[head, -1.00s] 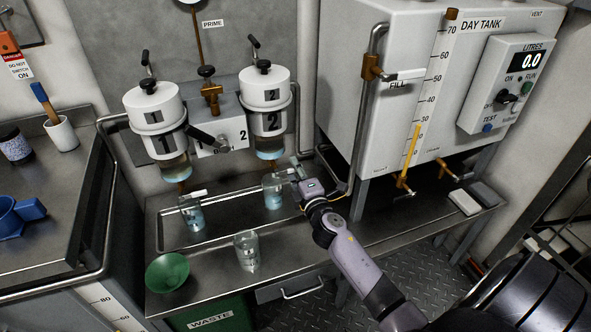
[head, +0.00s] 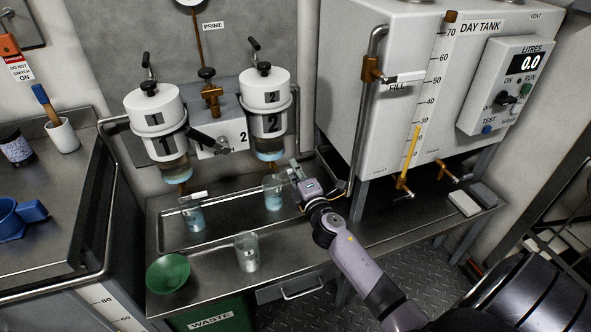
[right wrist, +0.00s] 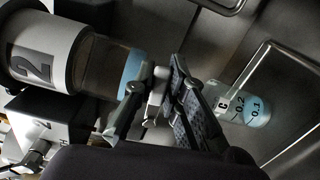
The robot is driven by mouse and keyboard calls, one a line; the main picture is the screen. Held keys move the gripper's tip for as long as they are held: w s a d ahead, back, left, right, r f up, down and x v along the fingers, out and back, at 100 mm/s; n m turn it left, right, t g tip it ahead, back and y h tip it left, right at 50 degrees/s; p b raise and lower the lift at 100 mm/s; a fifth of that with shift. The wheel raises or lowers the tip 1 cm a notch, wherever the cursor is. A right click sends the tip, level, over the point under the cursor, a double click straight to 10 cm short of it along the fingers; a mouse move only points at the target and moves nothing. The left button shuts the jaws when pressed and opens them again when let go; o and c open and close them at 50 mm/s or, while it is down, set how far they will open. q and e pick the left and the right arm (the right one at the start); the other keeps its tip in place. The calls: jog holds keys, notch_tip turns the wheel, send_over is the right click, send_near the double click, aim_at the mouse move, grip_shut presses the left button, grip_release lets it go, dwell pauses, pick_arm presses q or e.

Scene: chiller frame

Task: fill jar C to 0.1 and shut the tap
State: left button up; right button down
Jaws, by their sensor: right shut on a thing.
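Jar C (right wrist: 241,105) is clear, with marks 0.2 and 0.1, and holds pale blue liquid in its lower part. The liquid line looks close to the 0.1 mark, but I cannot read it exactly. In the head view jar C (head: 273,194) stands upright in the tray under filter 2 (head: 266,122). My right gripper (head: 296,173) is beside the top of the jar, below the filter bowl. In the right wrist view its fingers (right wrist: 160,98) are shut on a small pale part, seemingly the tap handle, mostly hidden by them. My left gripper is out of view.
Another jar (head: 193,215) with blue liquid stands under filter 1 (head: 157,125). A clear jar (head: 247,253) and a green bowl (head: 168,272) stand in front of the metal tray (head: 228,233). The day tank (head: 400,110) and its pipe rise close to the right.

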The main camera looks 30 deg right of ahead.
jog(key=n, duration=0.1)
jog(key=r+n+p, duration=0.1)
jog(key=n, duration=0.1)
jog(key=shift+a+r+n+p, duration=0.25)
jog(key=shift+r+n+p, duration=0.1)
jog(key=shift+n, duration=0.05)
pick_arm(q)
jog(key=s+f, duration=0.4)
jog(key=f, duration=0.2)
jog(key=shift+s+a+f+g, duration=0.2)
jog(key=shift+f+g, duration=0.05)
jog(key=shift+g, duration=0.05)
pick_arm(e)
jog(key=shift+a+r+n, duration=0.1)
jog(key=shift+n, duration=0.5)
jog(key=c, duration=1.6)
grip_release()
jog(key=v, duration=1.2)
dwell(2.6)
